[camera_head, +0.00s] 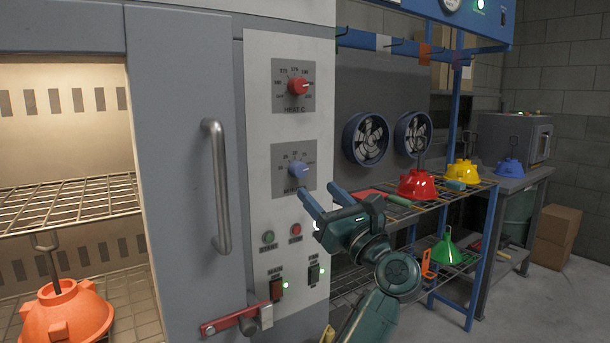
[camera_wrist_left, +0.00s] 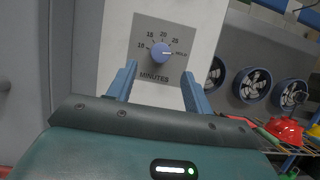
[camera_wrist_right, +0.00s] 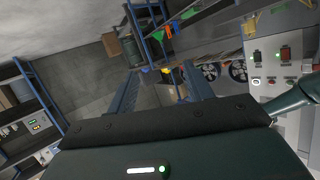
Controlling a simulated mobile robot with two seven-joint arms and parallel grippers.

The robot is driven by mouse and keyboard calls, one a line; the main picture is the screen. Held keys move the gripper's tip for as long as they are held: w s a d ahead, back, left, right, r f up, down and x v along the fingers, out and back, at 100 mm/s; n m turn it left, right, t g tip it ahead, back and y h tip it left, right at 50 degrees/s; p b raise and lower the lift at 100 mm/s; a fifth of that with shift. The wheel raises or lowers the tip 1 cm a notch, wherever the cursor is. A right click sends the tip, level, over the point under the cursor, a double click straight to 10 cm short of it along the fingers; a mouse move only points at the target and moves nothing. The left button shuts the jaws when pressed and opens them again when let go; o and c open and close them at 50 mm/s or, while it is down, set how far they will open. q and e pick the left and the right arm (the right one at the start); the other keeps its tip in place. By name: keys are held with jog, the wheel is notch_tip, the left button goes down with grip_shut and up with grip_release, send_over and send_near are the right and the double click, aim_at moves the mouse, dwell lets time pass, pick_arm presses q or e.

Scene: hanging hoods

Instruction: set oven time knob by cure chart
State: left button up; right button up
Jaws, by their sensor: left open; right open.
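The blue time knob (camera_head: 296,171) sits on a grey MINUTES dial plate (camera_head: 279,187) on the oven's white control panel. In the left wrist view the knob (camera_wrist_left: 161,52) has its white mark pointing right, toward HOLD; the numbers 15, 20 and 25 are readable. My left gripper (camera_head: 317,188) is open just in front of and below the knob, not around it. Its fingertips (camera_wrist_left: 158,68) show on either side below the dial. My right gripper (camera_wrist_right: 160,72) is open and empty, away from the panel. I cannot make out a cure chart.
A red HEAT C knob (camera_head: 299,86) is above, with green and red buttons and lit switches below. A vertical door handle (camera_head: 217,186) stands left of the panel. An orange hood (camera_head: 67,315) is inside the oven. A rack shelf (camera_head: 455,192) with hoods is to the right.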

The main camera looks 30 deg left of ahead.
aim_at(302, 174)
pick_arm(q)
jog(key=x, duration=0.6)
jog(key=shift+p, duration=0.35)
jog(key=shift+w, duration=0.1)
jog(key=c, duration=1)
